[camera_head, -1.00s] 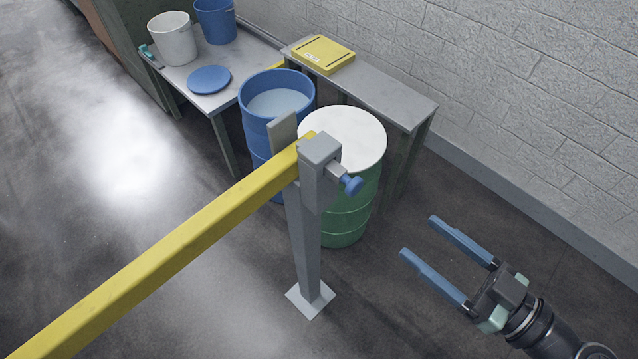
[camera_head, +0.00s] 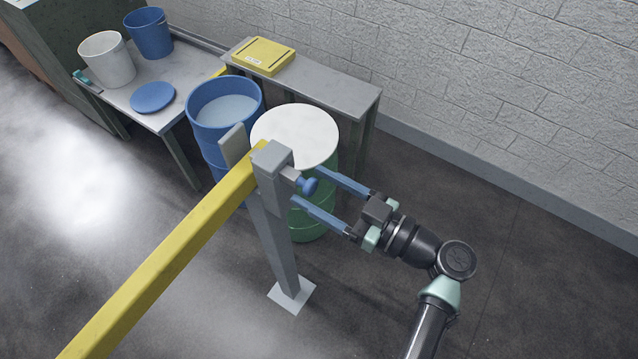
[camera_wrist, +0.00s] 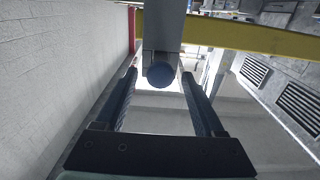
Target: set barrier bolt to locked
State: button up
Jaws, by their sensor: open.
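The barrier bolt has a round blue knob (camera_head: 310,186) on a short grey shaft. It sticks out from the right side of the grey barrier post (camera_head: 281,245), near the top. The yellow barrier arm (camera_head: 165,258) meets the post at its top. My gripper (camera_head: 307,185) is open, with its two long blue fingers pointing at the post and the knob between or just beyond their tips. In the wrist view the knob (camera_wrist: 161,75) shows centred between the fingertips, with gaps on both sides. I cannot tell whether the bolt is locked.
A green drum (camera_head: 312,222) with a white top stands close behind the post and fingers. A blue drum (camera_head: 226,95) is beside it. A grey bench (camera_head: 340,90) bears a yellow box (camera_head: 262,56). A block wall (camera_head: 500,80) runs behind. Floor at the right is clear.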

grip_shut()
dwell(0.4)
dwell(1.1)
